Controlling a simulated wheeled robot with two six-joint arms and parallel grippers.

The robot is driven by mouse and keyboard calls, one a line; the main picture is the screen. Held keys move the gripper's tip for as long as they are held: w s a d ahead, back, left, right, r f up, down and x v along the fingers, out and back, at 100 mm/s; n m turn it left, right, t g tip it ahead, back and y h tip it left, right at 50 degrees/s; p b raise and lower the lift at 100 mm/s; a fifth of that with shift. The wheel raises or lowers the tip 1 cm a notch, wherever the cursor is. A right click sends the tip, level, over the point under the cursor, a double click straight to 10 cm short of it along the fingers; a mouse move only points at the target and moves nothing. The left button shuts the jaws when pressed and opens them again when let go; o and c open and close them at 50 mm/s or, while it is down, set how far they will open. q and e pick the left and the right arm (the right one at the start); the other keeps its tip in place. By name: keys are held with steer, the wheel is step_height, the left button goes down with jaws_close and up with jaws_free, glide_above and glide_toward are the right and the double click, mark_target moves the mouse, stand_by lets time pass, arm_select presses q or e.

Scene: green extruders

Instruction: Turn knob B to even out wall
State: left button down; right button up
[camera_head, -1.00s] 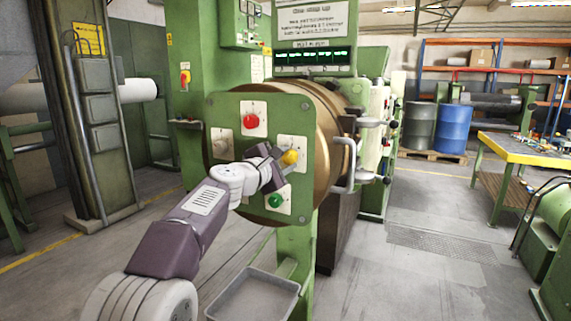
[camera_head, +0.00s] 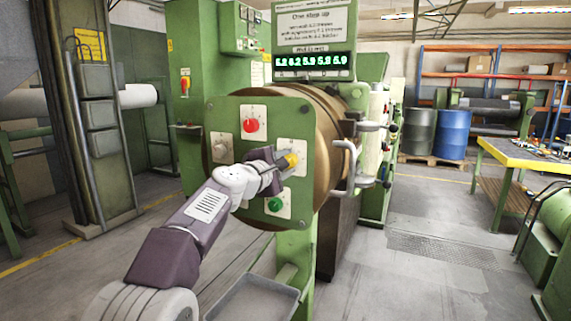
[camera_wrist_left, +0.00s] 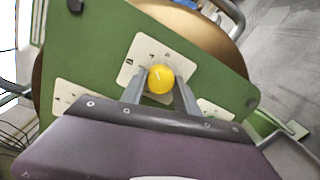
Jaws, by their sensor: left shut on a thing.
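A green panel (camera_head: 230,112) on the extruder head carries a red knob (camera_head: 251,125) at the top, a grey knob (camera_head: 219,150) at the left, a yellow knob (camera_head: 291,160) at the right and a green knob (camera_head: 275,204) at the bottom. My left gripper (camera_head: 284,162) is shut on the yellow knob. My right gripper is out of view.
A bronze drum (camera_head: 318,130) with a metal handle (camera_head: 347,165) stands just right of the panel. A grey tray (camera_head: 255,298) sits below it. A yellow-topped workbench (camera_head: 520,153) and a blue barrel (camera_head: 454,132) stand farther right. The floor between is clear.

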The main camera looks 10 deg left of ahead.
arm_select(q)
steer(key=c, duration=0.9)
jaws_free()
steer(key=b+v, duration=0.2)
steer(key=v, duration=0.7)
steer(key=shift+b, duration=0.3)
steer(key=shift+d, duration=0.15)
